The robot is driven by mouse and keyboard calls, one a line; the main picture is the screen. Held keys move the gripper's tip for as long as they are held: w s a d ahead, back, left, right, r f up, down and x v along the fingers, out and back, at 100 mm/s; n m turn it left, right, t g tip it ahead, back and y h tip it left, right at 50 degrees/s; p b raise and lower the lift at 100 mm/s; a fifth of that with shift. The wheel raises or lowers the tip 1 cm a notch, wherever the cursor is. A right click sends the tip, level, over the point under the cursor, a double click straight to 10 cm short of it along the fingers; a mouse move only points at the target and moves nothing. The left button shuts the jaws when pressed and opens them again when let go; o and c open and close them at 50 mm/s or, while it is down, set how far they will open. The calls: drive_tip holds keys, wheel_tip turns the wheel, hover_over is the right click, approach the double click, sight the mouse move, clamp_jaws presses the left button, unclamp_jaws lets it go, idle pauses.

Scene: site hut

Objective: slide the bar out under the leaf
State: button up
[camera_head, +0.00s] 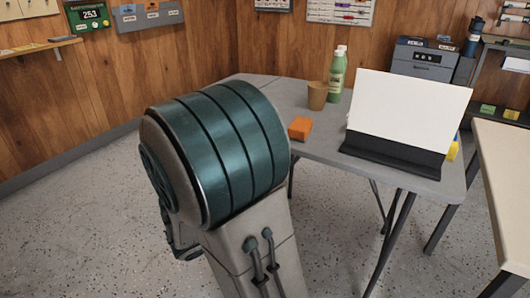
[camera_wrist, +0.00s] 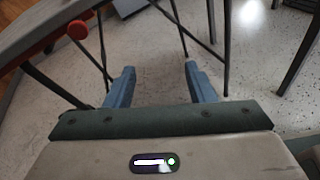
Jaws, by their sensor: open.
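The grey folding table (camera_head: 390,172) stands in front of me. Its left part, toward the leaf, is largely hidden behind my arm in the head view. In the wrist view a grey table edge (camera_wrist: 60,18) crosses the upper left. A round red knob (camera_wrist: 78,30) shows just below that edge, perhaps the end of the bar; the bar itself I cannot make out clearly. My gripper (camera_wrist: 159,74) is open and empty, its two blue fingers apart below the table edge, right of the knob and not touching it. The gripper is out of sight in the head view.
On the table are an orange block (camera_head: 300,128), a brown cup (camera_head: 317,96), a green bottle (camera_head: 337,74) and a white panel in a dark stand (camera_head: 393,157). Thin dark table legs (camera_head: 389,243) stand below. A pale table (camera_head: 505,175) is at right. Speckled floor is clear at left.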

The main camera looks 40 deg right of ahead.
drive_tip(key=w+a+r+n+t+h, duration=0.1)
drive_tip(key=w+r+n+t+h, duration=0.15)
drive_tip(key=w+n+t, duration=0.4)
drive_tip(key=f+b+x, duration=0.1)
drive_tip(key=b+x, duration=0.2)
drive_tip(key=x, duration=1)
drive_tip(key=shift+w+d+r+y, duration=0.15)
drive_tip(key=shift+w+r+y, duration=0.05)
drive_tip(key=shift+r+y, duration=0.2)
drive_tip(key=shift+g, duration=0.25)
